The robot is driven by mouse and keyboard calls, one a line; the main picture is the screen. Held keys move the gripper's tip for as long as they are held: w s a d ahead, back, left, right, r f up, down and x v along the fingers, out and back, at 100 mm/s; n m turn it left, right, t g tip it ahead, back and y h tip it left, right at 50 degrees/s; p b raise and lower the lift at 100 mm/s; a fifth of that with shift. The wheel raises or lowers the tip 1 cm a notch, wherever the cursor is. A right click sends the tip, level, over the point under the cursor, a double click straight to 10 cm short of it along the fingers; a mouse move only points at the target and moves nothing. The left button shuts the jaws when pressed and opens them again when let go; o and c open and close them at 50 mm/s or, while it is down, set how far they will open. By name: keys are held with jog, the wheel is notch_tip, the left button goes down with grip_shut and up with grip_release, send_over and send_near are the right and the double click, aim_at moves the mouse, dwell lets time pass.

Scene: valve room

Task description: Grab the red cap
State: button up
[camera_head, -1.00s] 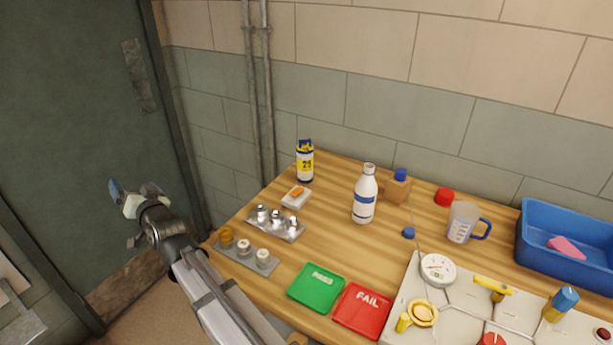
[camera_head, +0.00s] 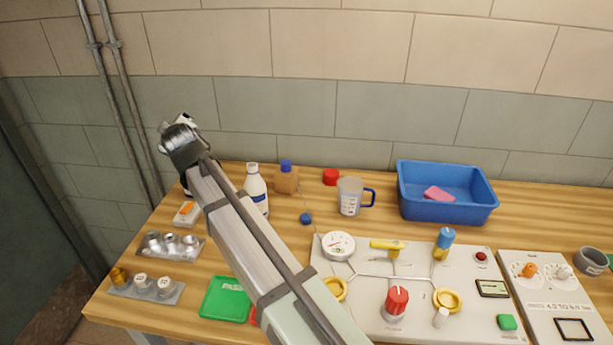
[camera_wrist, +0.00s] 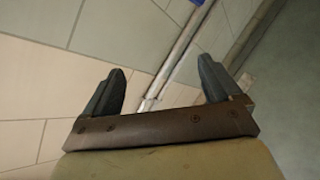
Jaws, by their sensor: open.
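In the head view only part of my gripper (camera_head: 183,120) shows, raised at the far left, away from the cap. The cap does not show in the wrist view.
A white bottle (camera_head: 256,190) stands partly behind my arm. A blue bin (camera_head: 447,207) holds a pink sponge (camera_head: 438,194). A blue cap (camera_head: 306,218) lies in front. A valve panel (camera_head: 370,300) fills the front.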

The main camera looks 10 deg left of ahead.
jog(key=w+d+f+h, duration=0.25)
jog(key=w+d, duration=0.35)
jog(key=d, duration=0.3)
jog(key=n+g+h, duration=0.3)
jog(key=g+h, duration=0.3)
jog(key=g, duration=0.6)
send_over(332, 172)
notch_tip(332, 172, down, 5)
notch_tip(332, 172, down, 14)
jog(key=shift+s+r, duration=0.1)
jog(key=shift+c, duration=0.4)
jog(key=c, duration=1)
